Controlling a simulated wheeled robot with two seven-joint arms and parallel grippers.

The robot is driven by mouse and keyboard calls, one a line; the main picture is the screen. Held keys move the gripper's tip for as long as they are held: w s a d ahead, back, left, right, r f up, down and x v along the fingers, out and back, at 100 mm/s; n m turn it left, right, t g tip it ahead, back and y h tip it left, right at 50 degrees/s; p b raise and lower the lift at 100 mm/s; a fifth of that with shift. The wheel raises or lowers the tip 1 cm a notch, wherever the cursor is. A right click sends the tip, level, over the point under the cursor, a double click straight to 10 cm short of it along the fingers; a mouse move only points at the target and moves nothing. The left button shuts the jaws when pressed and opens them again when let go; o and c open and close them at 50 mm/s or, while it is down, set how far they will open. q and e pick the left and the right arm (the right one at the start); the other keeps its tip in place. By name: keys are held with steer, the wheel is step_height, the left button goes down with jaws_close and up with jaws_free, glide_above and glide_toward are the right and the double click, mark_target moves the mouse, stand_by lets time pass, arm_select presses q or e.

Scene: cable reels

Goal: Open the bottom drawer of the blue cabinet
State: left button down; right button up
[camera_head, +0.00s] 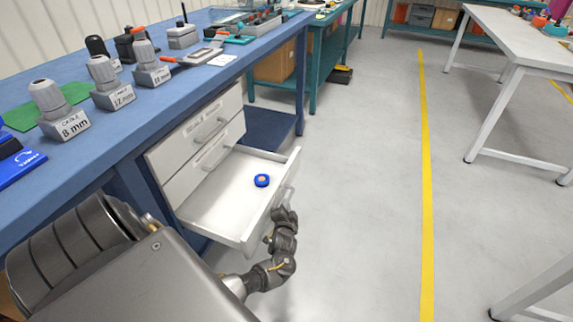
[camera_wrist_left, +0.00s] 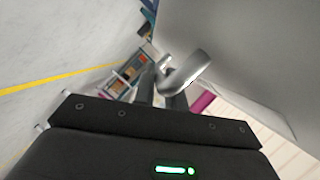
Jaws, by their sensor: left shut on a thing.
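The blue cabinet is a blue workbench (camera_head: 130,130) with a stack of pale grey drawers under its top. The bottom drawer (camera_head: 215,207) is pulled well out and shows its white inside. The two drawers above, the upper (camera_head: 205,125) and the middle (camera_head: 200,165), are closed. My left gripper (camera_head: 284,214) is at the bottom drawer's front, shut on its handle (camera_head: 289,195). In the left wrist view the silver handle (camera_wrist_left: 187,70) passes between the dark fingers of my left gripper (camera_wrist_left: 162,88). My right gripper is out of view.
A blue tape roll (camera_head: 262,180) lies in the open drawer. Grey cable blocks (camera_head: 110,88) and tools stand on the benchtop. Open floor (camera_head: 360,200) with a yellow line (camera_head: 427,180) lies to the right, before a white table (camera_head: 520,40).

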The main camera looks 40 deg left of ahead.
arm_select(q)
steer(key=c, duration=1.5)
jaws_free()
steer(key=shift+o, duration=0.2)
steer(key=shift+s+d, duration=0.1)
